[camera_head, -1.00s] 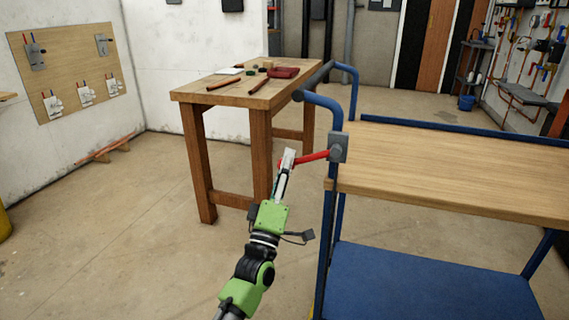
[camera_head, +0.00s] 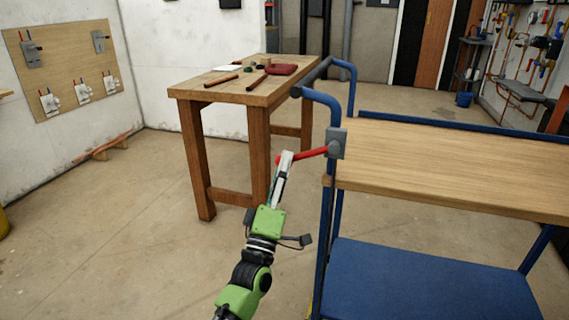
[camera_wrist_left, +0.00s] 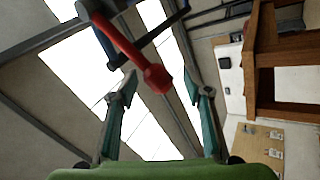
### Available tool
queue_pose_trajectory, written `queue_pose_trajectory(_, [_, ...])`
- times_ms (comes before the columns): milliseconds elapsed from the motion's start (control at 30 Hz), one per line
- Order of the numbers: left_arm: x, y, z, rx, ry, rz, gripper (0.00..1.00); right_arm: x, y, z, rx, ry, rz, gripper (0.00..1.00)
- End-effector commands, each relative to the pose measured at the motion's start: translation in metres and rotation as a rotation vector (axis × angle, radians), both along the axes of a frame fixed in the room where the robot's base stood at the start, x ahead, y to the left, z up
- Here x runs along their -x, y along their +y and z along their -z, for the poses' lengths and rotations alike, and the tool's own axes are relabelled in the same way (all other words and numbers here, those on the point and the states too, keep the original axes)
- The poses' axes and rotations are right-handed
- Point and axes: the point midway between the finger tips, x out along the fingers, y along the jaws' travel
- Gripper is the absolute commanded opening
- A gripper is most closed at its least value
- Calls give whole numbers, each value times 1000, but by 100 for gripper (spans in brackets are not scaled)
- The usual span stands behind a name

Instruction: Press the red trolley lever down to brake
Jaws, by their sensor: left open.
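The red lever (camera_head: 308,154) sticks out to the left from a grey bracket (camera_head: 337,143) on the blue trolley's (camera_head: 324,215) near corner post. In the head view my left gripper (camera_head: 285,158) is at the lever's free end, overlapping it. In the left wrist view the lever (camera_wrist_left: 128,50) ends in a round red knob (camera_wrist_left: 157,79). The knob lies between the open fingertips of my left gripper (camera_wrist_left: 168,84), closer to the left finger. Whether a finger touches it I cannot tell. My right gripper is not in view.
A wooden workbench (camera_head: 230,92) with tools stands behind the lever. The trolley has a wooden top (camera_head: 450,165) and a blue lower shelf (camera_head: 420,285). A board with fittings (camera_head: 67,65) hangs on the left wall.

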Motion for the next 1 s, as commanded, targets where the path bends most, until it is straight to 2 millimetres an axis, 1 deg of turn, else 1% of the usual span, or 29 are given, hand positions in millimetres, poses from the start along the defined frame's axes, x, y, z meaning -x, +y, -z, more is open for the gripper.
queue_pose_trajectory(100, [20,6,17,-2,4,0,45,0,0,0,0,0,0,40])
queue_pose_trajectory(300, [53,17,41,-2,4,0,45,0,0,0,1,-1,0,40])
queue_pose_trajectory(400, [66,20,50,-3,4,1,45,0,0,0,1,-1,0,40])
queue_pose_trajectory(500, [75,23,57,-3,3,1,45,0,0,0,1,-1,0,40])
queue_pose_trajectory(667, [81,25,60,-1,2,1,45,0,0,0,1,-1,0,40])
queue_pose_trajectory(933, [82,25,61,-1,2,1,45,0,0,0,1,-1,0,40])
queue_pose_trajectory(1000, [82,25,63,-14,12,-1,45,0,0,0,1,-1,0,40])
